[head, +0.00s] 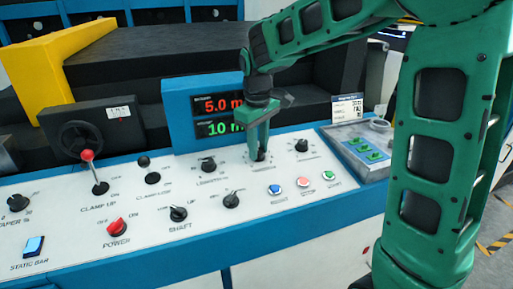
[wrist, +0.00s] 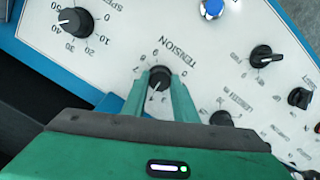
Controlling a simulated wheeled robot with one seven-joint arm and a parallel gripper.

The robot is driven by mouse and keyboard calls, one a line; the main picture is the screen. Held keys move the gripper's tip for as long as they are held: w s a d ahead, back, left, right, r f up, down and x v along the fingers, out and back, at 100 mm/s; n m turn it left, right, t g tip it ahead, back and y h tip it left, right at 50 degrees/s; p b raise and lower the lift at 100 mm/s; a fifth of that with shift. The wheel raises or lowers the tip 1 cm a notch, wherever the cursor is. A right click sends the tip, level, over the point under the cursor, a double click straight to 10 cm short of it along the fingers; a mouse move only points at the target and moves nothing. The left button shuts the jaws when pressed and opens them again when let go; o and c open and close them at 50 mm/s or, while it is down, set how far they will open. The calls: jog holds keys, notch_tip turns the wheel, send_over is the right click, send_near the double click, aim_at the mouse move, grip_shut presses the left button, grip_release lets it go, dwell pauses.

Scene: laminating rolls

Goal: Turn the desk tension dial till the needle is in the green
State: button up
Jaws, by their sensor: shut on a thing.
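The tension dial (wrist: 160,76) is a black knob with a white pointer mark, set in the white desk panel. In the wrist view its TENSION label reads upside down, with scale numbers around it. My gripper (wrist: 159,86) is shut on the dial, one green finger on each side. In the head view my gripper (head: 261,147) points down onto the dial (head: 261,155), which the fingers partly hide. The pointer mark shows toward my gripper's palm in the wrist view. I cannot make out a needle or a green zone in either view.
The speed knob (wrist: 76,21) and other knobs stand near the dial. A red-knobbed clamp lever (head: 88,156), red power switch (head: 116,227) and coloured push buttons (head: 303,182) share the panel. A display box (head: 180,115) rises behind. A grey-blue box (head: 372,170) sits right.

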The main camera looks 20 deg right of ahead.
jog(key=shift+w+r+n, duration=0.1)
jog(key=shift+w+n, duration=0.05)
jog(key=shift+n, duration=1.45)
jog(key=shift+t, duration=0.3)
jog(key=o, duration=1)
jog(key=shift+o, duration=0.3)
notch_tip(320, 180, up, 11)
jog(key=s, duration=0.1)
jog(key=shift+a+f, duration=0.2)
jog(key=shift+a, duration=0.15)
